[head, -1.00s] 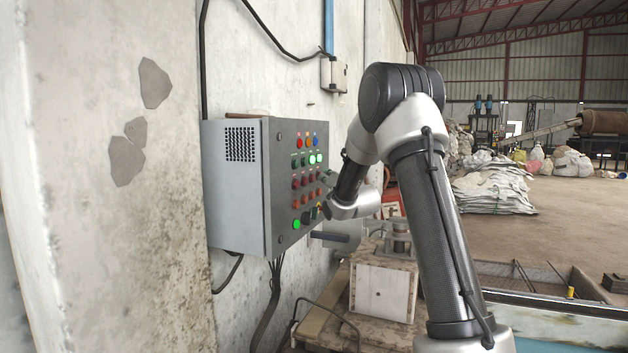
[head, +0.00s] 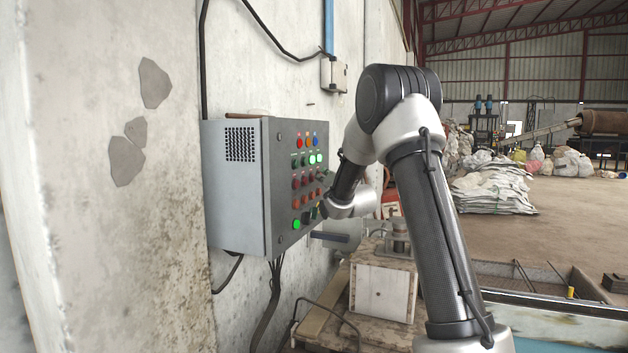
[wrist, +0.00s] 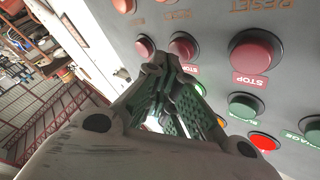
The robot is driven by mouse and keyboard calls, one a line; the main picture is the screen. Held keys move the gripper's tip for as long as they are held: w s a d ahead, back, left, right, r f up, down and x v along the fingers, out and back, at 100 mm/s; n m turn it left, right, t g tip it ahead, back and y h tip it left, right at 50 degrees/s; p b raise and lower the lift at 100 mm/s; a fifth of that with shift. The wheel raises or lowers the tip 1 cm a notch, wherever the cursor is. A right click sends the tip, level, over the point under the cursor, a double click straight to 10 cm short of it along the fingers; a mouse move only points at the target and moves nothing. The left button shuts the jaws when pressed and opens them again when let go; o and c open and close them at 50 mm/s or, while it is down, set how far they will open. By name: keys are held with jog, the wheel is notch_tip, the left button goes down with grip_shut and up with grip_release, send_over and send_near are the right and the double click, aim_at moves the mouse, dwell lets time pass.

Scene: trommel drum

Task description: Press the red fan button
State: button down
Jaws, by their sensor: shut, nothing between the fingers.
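The control box (head: 236,190) is on the wall in the head view, its dark front panel carrying rows of coloured buttons. In the wrist view several red buttons show close up; a left one (wrist: 145,47) and its neighbour (wrist: 183,46) lie just past my fingertips, and a larger red one (wrist: 255,51) is further right with a STOP label. I cannot read a fan label on any of them. My gripper (wrist: 157,66) is shut and empty, its tips close to the two smaller red buttons; whether they touch is unclear. In the head view the gripper is largely hidden at the panel.
Green buttons (wrist: 245,105) and an orange-red lamp (wrist: 263,141) lie right of my fingers. Below the box, a wooden bench holds a white block (head: 383,290). A concrete wall (head: 110,220) stands left; open floor lies right.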

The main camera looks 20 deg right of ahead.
jog(key=shift+w+a, duration=0.3)
dwell(0.4)
dwell(0.3)
jog(key=shift+s+d, duration=0.6)
jog(key=shift+s, duration=0.05)
jog(key=shift+d, duration=0.1)
jog(key=s+d, duration=0.3)
jog(key=shift+s+d, duration=0.15)
jog(key=shift+s, duration=0.1)
dwell(0.8)
